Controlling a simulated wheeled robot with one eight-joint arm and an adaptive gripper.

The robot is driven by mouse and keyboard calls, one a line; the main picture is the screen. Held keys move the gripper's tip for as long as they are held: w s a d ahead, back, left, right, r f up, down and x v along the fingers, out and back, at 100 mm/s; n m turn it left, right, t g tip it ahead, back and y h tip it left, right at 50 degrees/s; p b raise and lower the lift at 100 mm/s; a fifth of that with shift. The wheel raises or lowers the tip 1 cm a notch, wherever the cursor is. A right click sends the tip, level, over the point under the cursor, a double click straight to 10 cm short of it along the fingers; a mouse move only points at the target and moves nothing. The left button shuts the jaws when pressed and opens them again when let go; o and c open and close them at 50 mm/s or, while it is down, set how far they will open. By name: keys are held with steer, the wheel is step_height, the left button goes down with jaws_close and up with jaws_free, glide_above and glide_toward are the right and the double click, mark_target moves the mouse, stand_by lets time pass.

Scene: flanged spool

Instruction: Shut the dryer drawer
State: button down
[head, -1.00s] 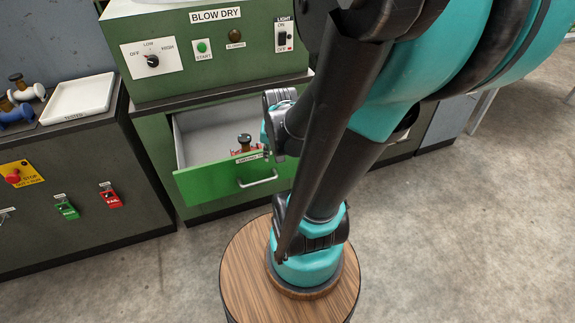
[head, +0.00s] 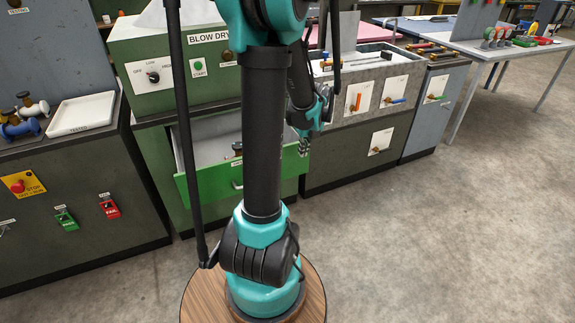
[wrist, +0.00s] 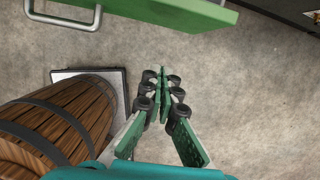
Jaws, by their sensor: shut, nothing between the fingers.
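The dryer drawer (head: 203,192) has a green front and stands pulled out of the green dryer cabinet (head: 160,165). Part of its grey inside shows, with a dark-topped item (head: 237,149) in it; my arm hides the middle of the drawer. In the wrist view the green drawer front (wrist: 180,12) and its metal handle (wrist: 78,14) lie at the top edge. My gripper (head: 304,147) is at the right end of the drawer front in the head view. In the wrist view my gripper (wrist: 163,88) is shut and empty, over the floor, apart from the drawer front.
The dryer's control panel (head: 170,72) is above the drawer. A dark bench with a white tray (head: 82,114) stands at left. A grey sink-like unit (head: 365,125) stands close on the right. The floor (head: 430,230) at right is clear.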

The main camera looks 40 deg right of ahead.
mark_target(296, 161)
steer(key=w+f, duration=0.1)
steer(key=f, duration=0.2)
steer(key=w+d+f, duration=0.1)
steer(key=w+f, duration=0.1)
steer(key=f, duration=0.1)
steer(key=w+f, duration=0.2)
steer(key=f, duration=0.1)
steer(key=shift+w+d+f, duration=0.1)
steer(key=shift+d+f, duration=0.1)
steer(key=shift+f, duration=0.2)
steer(key=shift+w+d, duration=0.15)
steer(key=shift+w, duration=0.35)
